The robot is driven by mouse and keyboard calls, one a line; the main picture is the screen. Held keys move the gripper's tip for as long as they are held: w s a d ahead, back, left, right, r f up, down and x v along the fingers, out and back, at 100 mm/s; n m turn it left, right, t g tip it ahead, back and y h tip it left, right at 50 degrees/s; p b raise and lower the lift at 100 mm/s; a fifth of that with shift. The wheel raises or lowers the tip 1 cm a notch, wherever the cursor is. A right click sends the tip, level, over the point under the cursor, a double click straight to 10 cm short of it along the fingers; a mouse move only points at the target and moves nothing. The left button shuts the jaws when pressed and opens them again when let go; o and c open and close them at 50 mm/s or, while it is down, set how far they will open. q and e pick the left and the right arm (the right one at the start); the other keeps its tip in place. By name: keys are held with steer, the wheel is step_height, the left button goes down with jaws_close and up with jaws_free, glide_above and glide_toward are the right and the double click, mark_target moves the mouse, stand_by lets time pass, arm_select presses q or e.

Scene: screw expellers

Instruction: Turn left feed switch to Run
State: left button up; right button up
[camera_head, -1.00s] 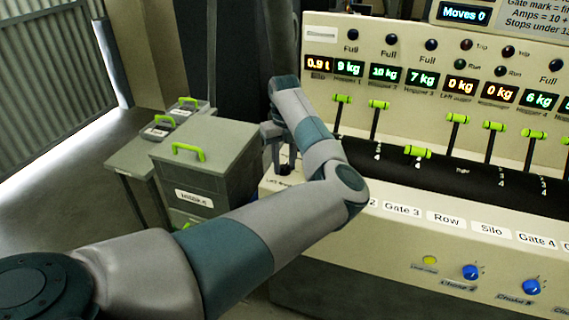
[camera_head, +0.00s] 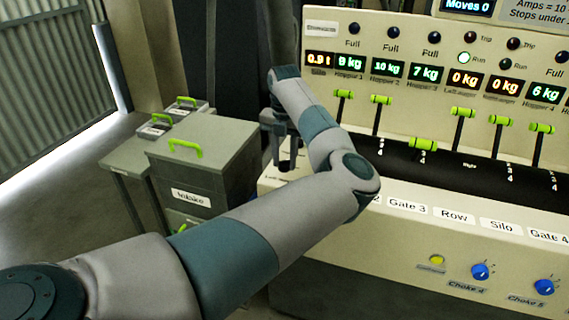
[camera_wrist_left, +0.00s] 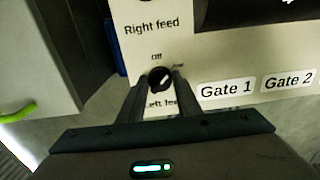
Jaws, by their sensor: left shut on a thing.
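The left feed switch (camera_wrist_left: 160,79) is a round black knob with a light pointer mark in the left wrist view. "Off" is printed above it, a small blurred word sits at its upper right, and a partly covered "Left fee…" label lies below. The pointer is turned toward the upper right, to the blurred word. My left gripper (camera_wrist_left: 159,88) is shut on the knob, one finger on each side. In the head view my left gripper (camera_head: 284,160) is at the panel's left end, and the knob is hidden there. My right gripper is out of view.
The left Run lamp (camera_head: 464,57) glows bright green; the Run lamp to its right (camera_head: 505,64) is dark. Green-handled levers (camera_head: 463,112) stand along the panel, close to my arm. Floor at far left is clear.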

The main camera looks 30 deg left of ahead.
arm_select(q)
steer(key=shift+m+b, duration=0.6)
steer(key=shift+m, duration=0.9)
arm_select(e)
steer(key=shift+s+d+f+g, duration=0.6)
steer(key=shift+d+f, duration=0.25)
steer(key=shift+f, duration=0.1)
arm_select(q)
steer(key=o, duration=1.1)
steer(key=shift+c, duration=0.2)
steer(key=shift+r, duration=0.1)
steer(key=shift+r, duration=0.5)
step_height(320, 180, up, 16)
steer(key=b, duration=0.3)
steer(key=shift+r, duration=0.15)
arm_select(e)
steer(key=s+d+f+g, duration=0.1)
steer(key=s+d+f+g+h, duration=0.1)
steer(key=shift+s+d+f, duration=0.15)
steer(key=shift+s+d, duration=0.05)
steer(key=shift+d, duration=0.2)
